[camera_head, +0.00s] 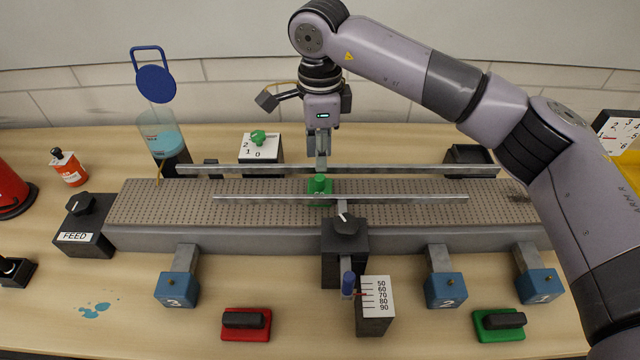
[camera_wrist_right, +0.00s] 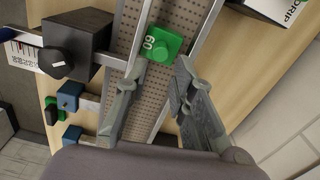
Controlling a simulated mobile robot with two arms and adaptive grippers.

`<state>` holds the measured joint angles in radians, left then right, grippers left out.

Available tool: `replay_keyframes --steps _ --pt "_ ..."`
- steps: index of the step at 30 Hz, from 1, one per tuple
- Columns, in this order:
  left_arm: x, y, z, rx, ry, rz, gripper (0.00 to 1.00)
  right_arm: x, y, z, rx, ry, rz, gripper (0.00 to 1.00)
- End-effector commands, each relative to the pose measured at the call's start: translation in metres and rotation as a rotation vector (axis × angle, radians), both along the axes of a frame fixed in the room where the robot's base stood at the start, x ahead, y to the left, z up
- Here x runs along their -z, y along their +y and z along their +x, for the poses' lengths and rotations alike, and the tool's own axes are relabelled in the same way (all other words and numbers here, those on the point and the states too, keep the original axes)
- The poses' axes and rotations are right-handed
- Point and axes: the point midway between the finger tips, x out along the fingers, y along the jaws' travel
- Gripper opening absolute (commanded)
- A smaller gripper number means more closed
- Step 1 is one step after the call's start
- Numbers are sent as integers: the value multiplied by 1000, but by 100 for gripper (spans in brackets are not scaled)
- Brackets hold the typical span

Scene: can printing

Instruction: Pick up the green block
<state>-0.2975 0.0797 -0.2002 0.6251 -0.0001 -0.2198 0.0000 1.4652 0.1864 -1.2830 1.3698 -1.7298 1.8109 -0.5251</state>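The green block (camera_head: 319,189) sits on the perforated conveyor belt between two metal guide rails, near the middle of the belt. In the right wrist view the green block (camera_wrist_right: 160,44) shows a round knob on top and the number 60 on its side. My right gripper (camera_head: 321,162) points down just above and behind the block in the head view. In the wrist view its two fingers (camera_wrist_right: 150,75) are spread apart, with the block beyond the gap between their tips. Nothing is between the fingers. My left gripper is in neither view.
The guide rails (camera_head: 430,170) run along the belt (camera_head: 150,205) on both sides of the block. A black knob box (camera_head: 345,235) and a scale (camera_head: 376,300) stand in front. A blue-handled clear container (camera_head: 160,130) and a green-knob dial box (camera_head: 260,150) stand behind.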

Motion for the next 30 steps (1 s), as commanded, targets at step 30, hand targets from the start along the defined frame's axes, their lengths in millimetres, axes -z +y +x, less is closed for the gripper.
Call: replay_keyframes --steps 30 --pt "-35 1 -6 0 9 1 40 70 -1 2 0 -1 0 16"
